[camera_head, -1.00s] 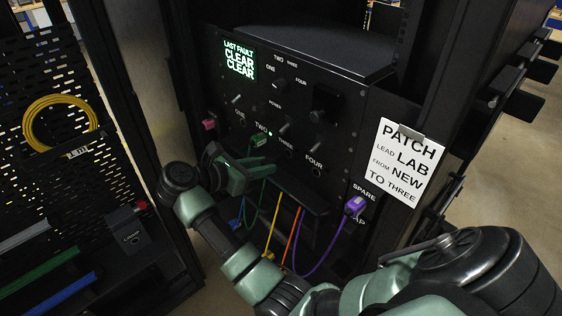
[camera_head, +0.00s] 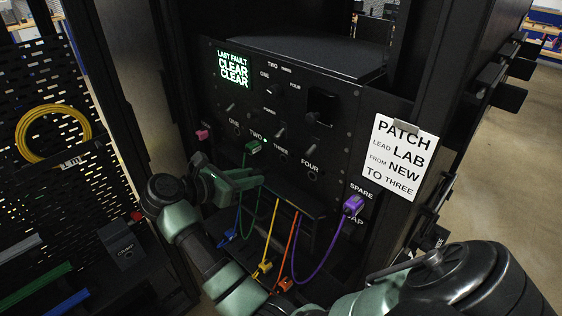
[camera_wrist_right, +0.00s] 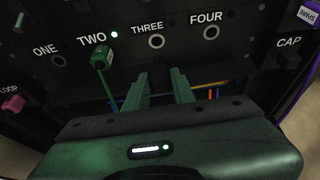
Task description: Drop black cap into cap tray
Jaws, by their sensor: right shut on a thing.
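My right gripper (camera_head: 238,181) is in front of the lower edge of the black panel (camera_head: 225,98), below ports TWO and THREE. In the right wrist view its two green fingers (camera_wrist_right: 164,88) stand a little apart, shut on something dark. I take this to be the black cap, but its outline is lost against the dark background. A black block (camera_wrist_right: 286,61) sits under the CAP label at the right of the wrist view. It may be the cap tray, but I cannot tell for sure. My left gripper is not in view.
A green plug (camera_head: 252,146) is in port TWO, its cable hanging beside my gripper. Ports THREE and FOUR look empty. A purple plug (camera_head: 353,204) sits at SPARE. Yellow, orange and blue leads hang below. A white PATCH card (camera_head: 398,157) is on the right post.

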